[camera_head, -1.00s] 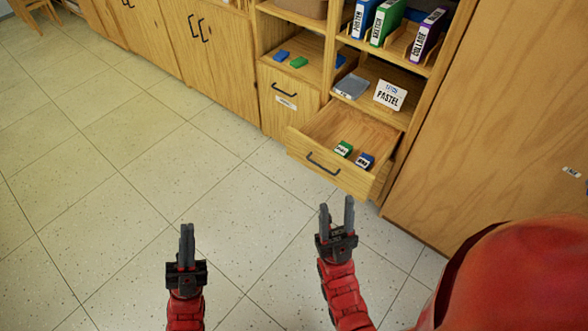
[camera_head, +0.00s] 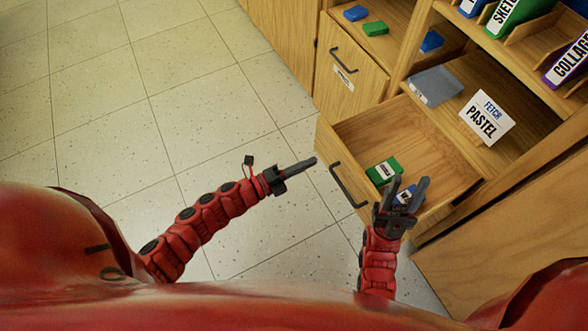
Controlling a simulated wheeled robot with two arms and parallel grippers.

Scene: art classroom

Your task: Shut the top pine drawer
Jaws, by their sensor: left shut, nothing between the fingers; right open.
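The top pine drawer (camera_head: 402,127) stands pulled out of the pine cabinet at right of centre, with a dark bar handle (camera_head: 348,185) on its front. A green box (camera_head: 383,171) and a blue box (camera_head: 405,194) lie inside it. My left gripper (camera_head: 314,161) is shut and empty, its tips pointing right, close to the drawer front in the picture; I cannot tell if they touch. My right gripper (camera_head: 408,184) is open, its fingers pointing up the picture and overlapping the drawer's near right corner and part of the blue box.
A shelf above the drawer holds a grey-blue item (camera_head: 436,86) and a PASTEL sign (camera_head: 486,117). A large pine panel (camera_head: 500,240) stands at right. Tiled floor (camera_head: 130,110) on the left is clear.

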